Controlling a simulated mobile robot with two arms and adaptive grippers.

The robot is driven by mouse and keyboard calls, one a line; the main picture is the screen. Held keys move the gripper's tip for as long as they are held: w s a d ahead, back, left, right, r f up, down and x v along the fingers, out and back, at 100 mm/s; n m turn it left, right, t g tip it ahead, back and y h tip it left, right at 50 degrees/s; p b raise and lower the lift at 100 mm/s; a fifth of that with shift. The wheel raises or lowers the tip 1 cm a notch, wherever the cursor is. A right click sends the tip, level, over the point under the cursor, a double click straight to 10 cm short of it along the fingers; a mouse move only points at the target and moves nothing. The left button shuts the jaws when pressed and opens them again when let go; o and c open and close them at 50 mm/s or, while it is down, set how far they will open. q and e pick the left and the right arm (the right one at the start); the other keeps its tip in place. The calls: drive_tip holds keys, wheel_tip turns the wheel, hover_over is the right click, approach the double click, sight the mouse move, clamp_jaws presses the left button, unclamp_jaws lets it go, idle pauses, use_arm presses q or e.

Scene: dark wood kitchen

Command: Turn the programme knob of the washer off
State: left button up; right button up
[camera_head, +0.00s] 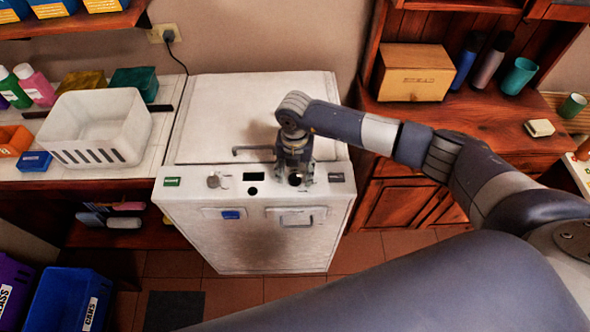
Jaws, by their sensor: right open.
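The white washer (240,228) stands in the middle, with its control strip along the front edge of its top. A dark round knob (295,180) sits on the right part of the strip, partly covered by my gripper. A grey knob (213,182) sits on the left part, near a small dark display (253,176) and a dark round button (253,191). I cannot read which knob is the programme knob. My right gripper (294,177) points down, open, its fingers on either side of the dark knob; contact is unclear. My left gripper is not in view.
A white basket (97,128) stands on the left counter beside bottles and boxes. A wooden bread box (412,72) and several cups stand on the right cabinet. The washer's lid has a bar handle (253,149) close to my gripper.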

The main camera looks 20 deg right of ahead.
drive_tip(key=c, duration=1.1)
drive_tip(key=shift+f+n+b, duration=0.2)
drive_tip(key=shift+n+b, duration=0.6)
drive_tip(key=shift+b, duration=0.25)
drive_tip(key=n+b, duration=1.5)
drive_tip(key=b, duration=0.3)
drive_tip(key=shift+n+b, duration=0.3)
drive_tip(key=shift+n, duration=0.1)
drive_tip(key=shift+r+n+b, duration=0.15)
drive_tip(key=shift+n+b, duration=1)
drive_tip(key=shift+n, duration=0.15)
drive_tip(key=o, duration=1.1)
